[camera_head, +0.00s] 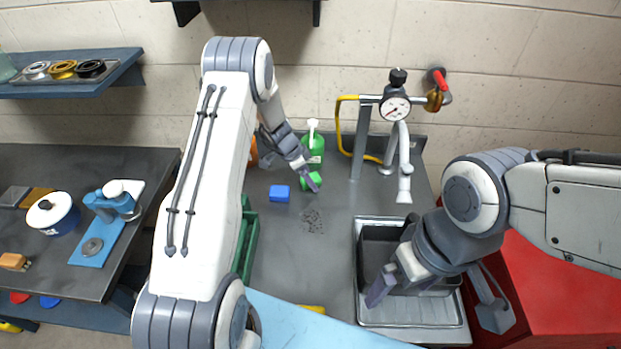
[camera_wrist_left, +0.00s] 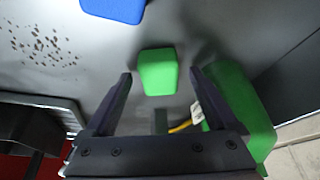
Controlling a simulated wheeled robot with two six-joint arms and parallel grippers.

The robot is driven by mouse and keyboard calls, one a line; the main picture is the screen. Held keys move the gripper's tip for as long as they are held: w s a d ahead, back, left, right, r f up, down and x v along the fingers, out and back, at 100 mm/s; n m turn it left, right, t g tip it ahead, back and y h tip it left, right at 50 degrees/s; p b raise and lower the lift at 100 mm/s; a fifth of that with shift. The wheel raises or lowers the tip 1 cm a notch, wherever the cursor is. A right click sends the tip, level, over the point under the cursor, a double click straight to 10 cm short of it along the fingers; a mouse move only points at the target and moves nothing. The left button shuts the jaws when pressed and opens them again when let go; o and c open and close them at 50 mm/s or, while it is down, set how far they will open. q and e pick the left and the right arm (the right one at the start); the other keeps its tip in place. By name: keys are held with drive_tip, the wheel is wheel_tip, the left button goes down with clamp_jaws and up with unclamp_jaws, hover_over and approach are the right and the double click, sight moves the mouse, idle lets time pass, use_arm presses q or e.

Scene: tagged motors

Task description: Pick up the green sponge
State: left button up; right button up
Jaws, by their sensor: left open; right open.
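The green sponge (camera_head: 312,181) is a small block lying on the grey table near the back. In the left wrist view the green sponge (camera_wrist_left: 158,72) lies ahead of the open fingers, centred between their tips. My left gripper (camera_head: 310,178) is open and close above the sponge in the head view, partly covering it; its two fingers also show in the left wrist view (camera_wrist_left: 160,78). I cannot tell whether they touch the sponge. My right gripper (camera_head: 392,278) is open and empty over the metal sink at the right.
A blue block (camera_head: 279,193) lies left of the sponge. A green spray bottle (camera_head: 314,146) stands just behind it. Dark specks (camera_head: 313,221) mark the table in front. A gauge stand (camera_head: 395,108) with a yellow hose is to the right, above the sink tray (camera_head: 412,316).

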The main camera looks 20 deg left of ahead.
use_arm(q)
drive_tip(key=c, duration=1.4)
drive_tip(key=shift+s+r, duration=0.1)
drive_tip(key=shift+s+d+r+b, duration=0.15)
drive_tip(key=shift+s+r+b, duration=0.2)
drive_tip(key=shift+b, duration=0.15)
drive_tip(key=shift+s+d+r+b, duration=0.6)
drive_tip(key=shift+s+r+b, duration=0.5)
drive_tip(key=shift+s, duration=1)
drive_tip(key=shift+s+d+r+b, duration=0.75)
drive_tip(key=shift+s+r, duration=0.55)
drive_tip(key=shift+s, duration=0.85)
drive_tip(key=shift+s+d+r+b, duration=0.45)
drive_tip(key=shift+s+r+b, duration=0.7)
drive_tip(key=shift+s, duration=0.95)
